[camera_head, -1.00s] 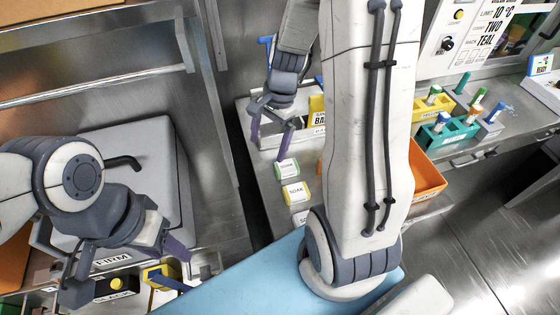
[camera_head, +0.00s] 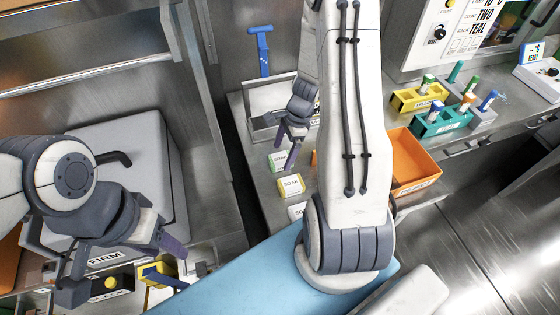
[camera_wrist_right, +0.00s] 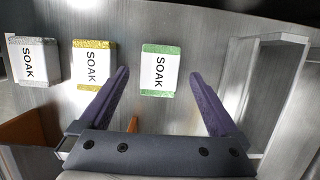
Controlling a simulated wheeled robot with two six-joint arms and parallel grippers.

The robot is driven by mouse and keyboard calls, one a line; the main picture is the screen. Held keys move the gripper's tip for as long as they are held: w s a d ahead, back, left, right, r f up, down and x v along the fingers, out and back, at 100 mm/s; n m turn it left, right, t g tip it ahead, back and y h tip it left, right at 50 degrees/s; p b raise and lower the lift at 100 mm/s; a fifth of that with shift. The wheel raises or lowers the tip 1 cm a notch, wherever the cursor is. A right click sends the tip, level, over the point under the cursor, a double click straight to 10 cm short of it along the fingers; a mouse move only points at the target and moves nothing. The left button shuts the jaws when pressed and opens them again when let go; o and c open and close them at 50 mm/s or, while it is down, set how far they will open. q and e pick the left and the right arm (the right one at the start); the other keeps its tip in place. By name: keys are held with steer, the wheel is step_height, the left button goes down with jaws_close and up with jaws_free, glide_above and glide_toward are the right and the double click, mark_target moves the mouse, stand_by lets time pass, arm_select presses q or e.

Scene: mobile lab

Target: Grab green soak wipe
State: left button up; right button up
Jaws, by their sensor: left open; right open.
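The green soak wipe (camera_head: 278,161) is a small green packet with a white SOAK label, lying flat on the steel counter. In the right wrist view the green soak wipe (camera_wrist_right: 160,70) lies between and beyond the two fingertips. My right gripper (camera_head: 290,150) is open and empty, just right of the green packet in the head view; it also shows in the right wrist view (camera_wrist_right: 158,75). I cannot tell its exact height above the counter. My left gripper (camera_head: 130,265) is open and empty at the lower left, far from the wipes.
A yellow soak wipe (camera_wrist_right: 94,66) and a white-grey one (camera_wrist_right: 33,62) lie in a row beside the green one. A metal bin (camera_head: 262,97) stands behind. An orange tray (camera_head: 412,160) and tube racks (camera_head: 440,122) are to the right.

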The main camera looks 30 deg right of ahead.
steer(key=shift+x, duration=0.95)
steer(key=shift+c, duration=0.3)
steer(key=c, duration=1.4)
